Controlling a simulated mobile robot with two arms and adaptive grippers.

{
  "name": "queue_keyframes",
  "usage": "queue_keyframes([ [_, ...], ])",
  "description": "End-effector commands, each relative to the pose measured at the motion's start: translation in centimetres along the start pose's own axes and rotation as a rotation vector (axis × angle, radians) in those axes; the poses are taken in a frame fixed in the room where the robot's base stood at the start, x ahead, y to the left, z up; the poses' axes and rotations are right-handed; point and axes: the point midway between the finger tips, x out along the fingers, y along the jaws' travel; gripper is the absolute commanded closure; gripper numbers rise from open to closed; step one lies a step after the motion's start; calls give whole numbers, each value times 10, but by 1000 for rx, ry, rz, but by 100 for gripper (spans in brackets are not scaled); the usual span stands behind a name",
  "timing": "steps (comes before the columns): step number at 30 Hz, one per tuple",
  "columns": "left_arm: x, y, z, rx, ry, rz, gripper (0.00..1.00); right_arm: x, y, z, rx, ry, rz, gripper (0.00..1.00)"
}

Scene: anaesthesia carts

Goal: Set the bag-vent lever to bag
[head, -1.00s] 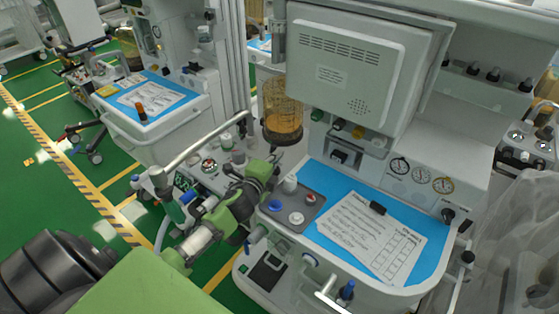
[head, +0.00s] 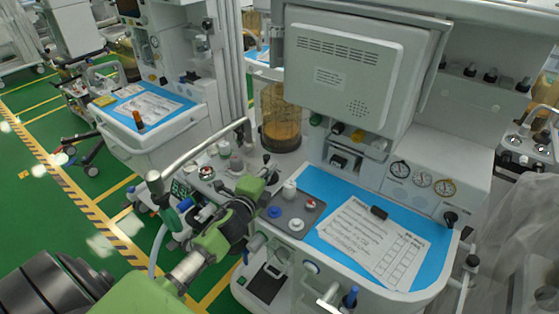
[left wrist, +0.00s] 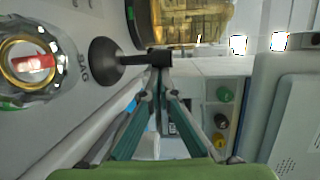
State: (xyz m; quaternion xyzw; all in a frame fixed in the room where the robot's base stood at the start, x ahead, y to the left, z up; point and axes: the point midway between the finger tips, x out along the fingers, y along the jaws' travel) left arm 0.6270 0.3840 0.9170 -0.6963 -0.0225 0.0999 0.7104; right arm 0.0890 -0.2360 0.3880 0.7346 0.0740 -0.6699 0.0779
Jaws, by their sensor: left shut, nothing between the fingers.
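The bag-vent lever is a black arm (left wrist: 135,58) on a dark round hub (left wrist: 104,60) in the left wrist view. A "BAG" label is printed beside the hub, on the side away from the lever's tip. In the head view the lever (head: 267,160) shows small and dark behind my left gripper (head: 270,176). My left gripper is shut and empty. In the left wrist view its teal fingers (left wrist: 158,66) meet right at the lever's black tip and overlap it; I cannot tell whether they touch it. My right gripper is not in view.
A clear valve knob with a red marking (left wrist: 30,65) stands beside the hub. The amber absorber canister (head: 281,115) is just behind the lever. A grey tube arm (head: 200,150) crosses near my left arm. A grey tray with bottles (head: 297,212) and a clipboard sheet (head: 370,240) lie to the right.

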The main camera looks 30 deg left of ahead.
Motion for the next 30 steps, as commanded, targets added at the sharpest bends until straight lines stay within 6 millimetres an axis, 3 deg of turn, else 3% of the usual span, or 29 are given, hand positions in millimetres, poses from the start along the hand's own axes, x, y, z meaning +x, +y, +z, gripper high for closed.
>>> queue_keyframes([
  [24,-7,9,4,1,-6,4,100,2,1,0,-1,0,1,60],
  [30,-25,10,4,1,-4,5,100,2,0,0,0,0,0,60],
])
